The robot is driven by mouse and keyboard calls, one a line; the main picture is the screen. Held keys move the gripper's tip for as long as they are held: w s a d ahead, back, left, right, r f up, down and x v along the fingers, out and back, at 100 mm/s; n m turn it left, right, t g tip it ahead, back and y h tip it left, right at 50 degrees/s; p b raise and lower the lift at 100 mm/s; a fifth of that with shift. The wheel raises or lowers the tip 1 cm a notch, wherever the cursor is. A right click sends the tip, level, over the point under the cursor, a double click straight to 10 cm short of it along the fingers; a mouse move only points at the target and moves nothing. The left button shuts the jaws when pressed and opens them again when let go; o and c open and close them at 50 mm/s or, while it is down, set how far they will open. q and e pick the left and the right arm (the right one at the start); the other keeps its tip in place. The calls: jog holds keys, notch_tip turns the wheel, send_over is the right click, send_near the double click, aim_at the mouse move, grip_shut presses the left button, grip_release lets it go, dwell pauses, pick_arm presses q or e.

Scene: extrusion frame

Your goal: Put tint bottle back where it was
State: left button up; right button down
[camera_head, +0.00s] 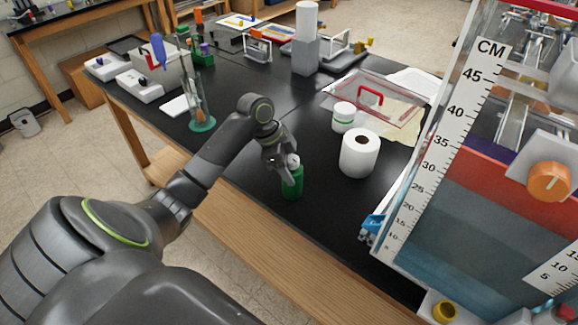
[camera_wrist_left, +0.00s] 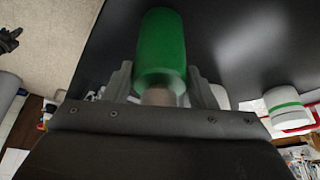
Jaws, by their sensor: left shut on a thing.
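The tint bottle (camera_head: 292,186) is green with a pale cap, close to the front edge of the black table. My left gripper (camera_head: 284,164) is shut on the bottle at its cap end, from above. In the left wrist view the green bottle (camera_wrist_left: 161,50) shows between the two fingers of the left gripper (camera_wrist_left: 160,88). The bottle looks about upright. I cannot tell whether its base touches the table top. My right gripper is not in view.
A paper roll (camera_head: 359,154) and a white jar with a green band (camera_head: 343,117) stand right of the bottle. A large clear tank with a CM scale (camera_head: 445,140) is at the right. A glass cylinder (camera_head: 196,105) stands further left. Bare table (camera_head: 325,212) lies around the bottle.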

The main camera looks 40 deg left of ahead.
pick_arm(q)
jog(key=o, duration=1.3)
jog(key=shift+f, duration=0.1)
jog(key=shift+o, duration=0.2)
jog(key=shift+r, duration=0.2)
jog(key=shift+a+r, duration=0.15)
jog(key=shift+r, duration=0.15)
jog(key=b+v, duration=0.2)
jog(key=v, duration=0.9)
jog(key=shift+b, duration=0.35)
jog(key=shift+r, duration=0.1)
